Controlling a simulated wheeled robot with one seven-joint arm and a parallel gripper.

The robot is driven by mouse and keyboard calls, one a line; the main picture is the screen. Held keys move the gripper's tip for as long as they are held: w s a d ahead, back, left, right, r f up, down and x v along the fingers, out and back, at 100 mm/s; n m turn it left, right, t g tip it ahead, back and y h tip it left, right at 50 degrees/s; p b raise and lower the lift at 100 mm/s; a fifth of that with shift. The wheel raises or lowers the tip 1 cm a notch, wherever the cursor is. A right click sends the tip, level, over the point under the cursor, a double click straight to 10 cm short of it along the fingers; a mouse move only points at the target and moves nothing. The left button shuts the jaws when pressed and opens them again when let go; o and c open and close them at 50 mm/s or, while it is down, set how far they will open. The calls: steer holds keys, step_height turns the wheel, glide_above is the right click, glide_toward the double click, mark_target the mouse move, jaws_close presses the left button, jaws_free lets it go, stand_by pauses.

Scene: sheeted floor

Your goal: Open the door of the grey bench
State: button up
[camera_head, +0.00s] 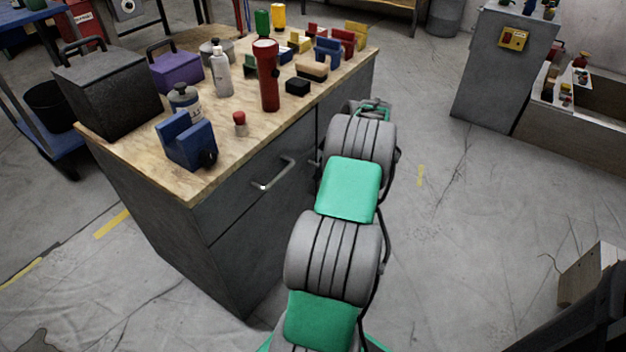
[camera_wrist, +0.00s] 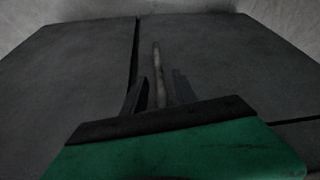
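The grey bench (camera_head: 160,215) has a wooden top and dark grey front panels, left of my arm in the head view. In the wrist view, a dark door panel (camera_wrist: 75,65) lies left of a narrow vertical seam and another panel (camera_wrist: 215,55) right of it. A thin upright bar handle (camera_wrist: 157,65) stands just right of the seam. My gripper (camera_wrist: 160,88) is at this handle, one finger on each side, with gaps showing; it looks open. Contact cannot be told. In the head view my arm hides the gripper and most of this handle.
A horizontal handle (camera_head: 273,173) sits on the bench's nearer front panel. Bottles, a red flashlight (camera_head: 267,75), a blue vise-like block (camera_head: 187,142) and dark box (camera_head: 108,92) stand on top.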

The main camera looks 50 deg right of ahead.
steer(key=b+x, duration=0.1)
steer(key=x, duration=0.4)
steer(key=shift+f, duration=0.2)
steer(key=shift+w, duration=0.1)
steer(key=shift+c, duration=0.5)
jaws_close()
steer(key=shift+r, duration=0.1)
stand_by(0.4)
